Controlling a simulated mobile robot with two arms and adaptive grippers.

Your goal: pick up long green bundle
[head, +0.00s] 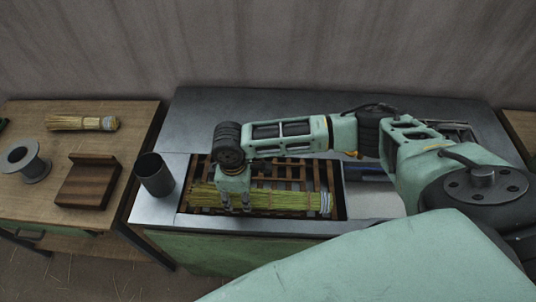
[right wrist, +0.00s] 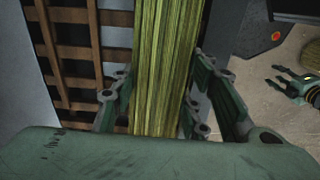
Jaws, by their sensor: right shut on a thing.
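The long green bundle (head: 275,200) lies lengthwise along the front of the slatted recess (head: 327,178), with a pale binding at its right end. My right gripper (head: 237,206) is over its left part, fingers pointing down. In the right wrist view, the bundle (right wrist: 165,70) runs between the fingers of my right gripper (right wrist: 155,115), which is shut on it. I cannot tell whether the bundle is clear of the slats. My left gripper (right wrist: 283,80) shows at the right of the right wrist view, empty, with its fingers apart.
A dark cup (head: 154,175) stands on the metal bench left of the recess. The wooden table at left holds a short straw bundle (head: 80,123), a grey spool (head: 26,162) and a brown wooden block (head: 88,183). A blue item (head: 370,173) lies right of the recess.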

